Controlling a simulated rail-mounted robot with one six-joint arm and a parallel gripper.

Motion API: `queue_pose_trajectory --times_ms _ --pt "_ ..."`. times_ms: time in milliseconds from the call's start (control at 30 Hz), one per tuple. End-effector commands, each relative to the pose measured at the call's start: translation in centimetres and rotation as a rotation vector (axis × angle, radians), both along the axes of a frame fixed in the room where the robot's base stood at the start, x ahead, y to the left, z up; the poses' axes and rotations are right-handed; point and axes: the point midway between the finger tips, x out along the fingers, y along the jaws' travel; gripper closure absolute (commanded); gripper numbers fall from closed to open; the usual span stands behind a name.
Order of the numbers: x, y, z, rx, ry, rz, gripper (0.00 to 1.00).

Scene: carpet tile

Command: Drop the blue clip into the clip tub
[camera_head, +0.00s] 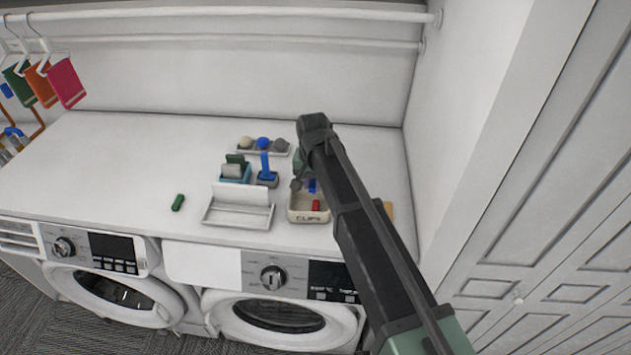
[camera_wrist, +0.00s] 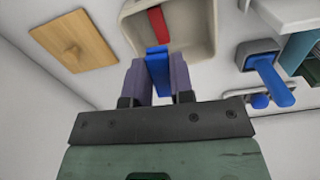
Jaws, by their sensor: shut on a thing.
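The clip tub (camera_head: 307,217) is a cream box labelled "CLIPS" on the white counter; its inside also shows in the wrist view (camera_wrist: 200,42). A red clip (camera_head: 316,205) lies in it, also seen in the wrist view (camera_wrist: 157,24). My gripper (camera_wrist: 158,75) is shut on the blue clip (camera_wrist: 157,62), with a finger on each side. In the head view the blue clip (camera_head: 312,186) shows at the tub's back part, beside my dark arm. The arm hides part of the tub's right side. The exact height of the clip above the tub is unclear.
A green clip (camera_head: 178,202) lies on the counter at left. A white tray (camera_head: 237,217) stands left of the tub. A blue upright item in a holder (camera_head: 267,180) and a tray of balls (camera_head: 280,151) stand behind. A wooden board (camera_wrist: 72,42) lies beside the tub.

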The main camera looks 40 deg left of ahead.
Motion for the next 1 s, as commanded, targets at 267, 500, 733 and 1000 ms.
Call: queue_pose_trajectory --times_ms 267,500,733,1000 --pt "0.0 0.0 -4.5 0.000 0.000 -0.001 1.00" --pt "0.0 0.0 -5.8 0.000 0.000 -0.001 1.00" --pt "0.0 0.0 -5.6 0.000 0.000 -0.001 0.71" --pt "0.0 0.0 -5.6 0.000 0.000 -0.001 0.48"
